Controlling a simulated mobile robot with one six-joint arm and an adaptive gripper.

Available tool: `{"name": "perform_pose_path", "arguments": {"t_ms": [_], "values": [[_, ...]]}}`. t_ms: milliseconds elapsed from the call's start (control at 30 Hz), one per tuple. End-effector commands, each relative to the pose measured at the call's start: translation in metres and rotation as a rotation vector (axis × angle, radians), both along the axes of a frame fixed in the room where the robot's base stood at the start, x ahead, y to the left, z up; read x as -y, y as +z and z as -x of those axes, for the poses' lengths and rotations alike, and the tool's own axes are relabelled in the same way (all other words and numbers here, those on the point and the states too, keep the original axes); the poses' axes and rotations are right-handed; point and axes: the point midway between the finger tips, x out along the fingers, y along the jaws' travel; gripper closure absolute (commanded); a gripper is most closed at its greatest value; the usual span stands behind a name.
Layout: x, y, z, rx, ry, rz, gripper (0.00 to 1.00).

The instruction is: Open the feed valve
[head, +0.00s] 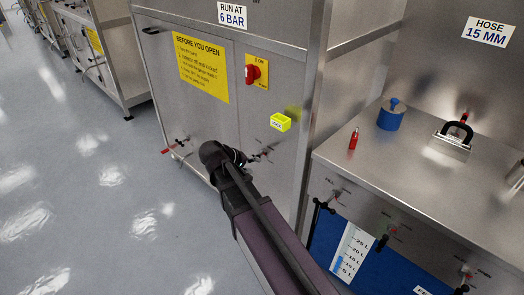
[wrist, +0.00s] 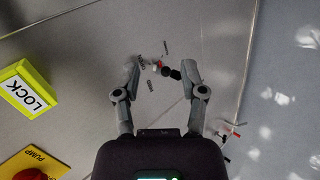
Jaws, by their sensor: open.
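A small valve (wrist: 164,69) with red and black parts sits on the steel cabinet front in the wrist view, with small labels around it that are too small to read surely. My gripper (wrist: 160,67) is open, its two fingers on either side of this valve; I cannot tell whether they touch it. In the head view my gripper (head: 243,157) is at the cabinet's lower front, mostly hidden by my wrist, and part of a valve (head: 265,153) shows just right of it. I cannot confirm which valve is the feed valve.
A yellow lock box (head: 281,122) and a red rotary switch (head: 252,74) on a yellow plate are above my gripper. Another fitting with a red handle (head: 166,151) is to the left. A bench (head: 400,165) holds a blue weight-like object (head: 391,116). Floor at left is clear.

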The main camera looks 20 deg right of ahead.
Motion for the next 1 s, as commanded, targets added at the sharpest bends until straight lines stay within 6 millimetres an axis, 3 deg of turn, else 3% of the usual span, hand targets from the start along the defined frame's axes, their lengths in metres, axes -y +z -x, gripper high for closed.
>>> {"name": "perform_pose_path", "arguments": {"t_ms": [1000], "values": [[0.014,0.056,0.044,-0.067,-0.094,-0.251,0.46]]}}
